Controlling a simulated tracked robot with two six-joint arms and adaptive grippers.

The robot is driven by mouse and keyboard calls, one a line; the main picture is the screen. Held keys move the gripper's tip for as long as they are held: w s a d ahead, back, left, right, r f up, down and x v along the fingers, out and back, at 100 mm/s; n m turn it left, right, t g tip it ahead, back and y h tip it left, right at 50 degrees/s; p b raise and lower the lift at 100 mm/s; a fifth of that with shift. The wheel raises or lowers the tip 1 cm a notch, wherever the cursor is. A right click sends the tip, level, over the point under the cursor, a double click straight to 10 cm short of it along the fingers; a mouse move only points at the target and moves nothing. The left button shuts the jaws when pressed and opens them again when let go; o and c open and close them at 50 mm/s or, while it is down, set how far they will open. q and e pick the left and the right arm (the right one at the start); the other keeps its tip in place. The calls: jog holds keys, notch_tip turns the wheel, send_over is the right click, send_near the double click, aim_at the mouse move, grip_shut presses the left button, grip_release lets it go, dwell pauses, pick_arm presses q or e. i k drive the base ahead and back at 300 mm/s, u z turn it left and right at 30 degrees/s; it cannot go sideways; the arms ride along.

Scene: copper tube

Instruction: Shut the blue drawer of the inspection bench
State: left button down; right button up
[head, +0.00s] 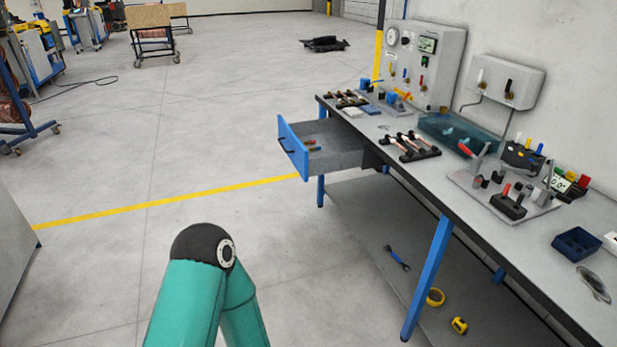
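The blue drawer (293,150) is pulled well out of the inspection bench (411,185), near the bench's far end. Its blue front with a dark handle faces left, and its grey box holds a few small coloured items. A teal arm link with a dark joint, one of my own arms, rises at the bottom centre, left of the bench and well apart from the drawer. Neither of my grippers shows in the head view.
The bench top carries a gauge panel (427,60), a teal tray (458,136), a dark blue bin (577,244) and several tools. A wrench (398,258) and yellow tape items lie on the lower shelf. The floor left of the drawer is clear, crossed by a yellow line (165,203).

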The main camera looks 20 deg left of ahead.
aim_at(341, 149)
jog(key=u, duration=0.25)
jog(key=i, duration=0.55)
jog(key=u, duration=0.65)
jog(key=i, duration=1.55)
jog(key=z, duration=0.9)
jog(key=k, duration=0.85)
jog(key=z, duration=0.25)
jog(key=i, duration=0.9)
jog(key=u, duration=0.1)
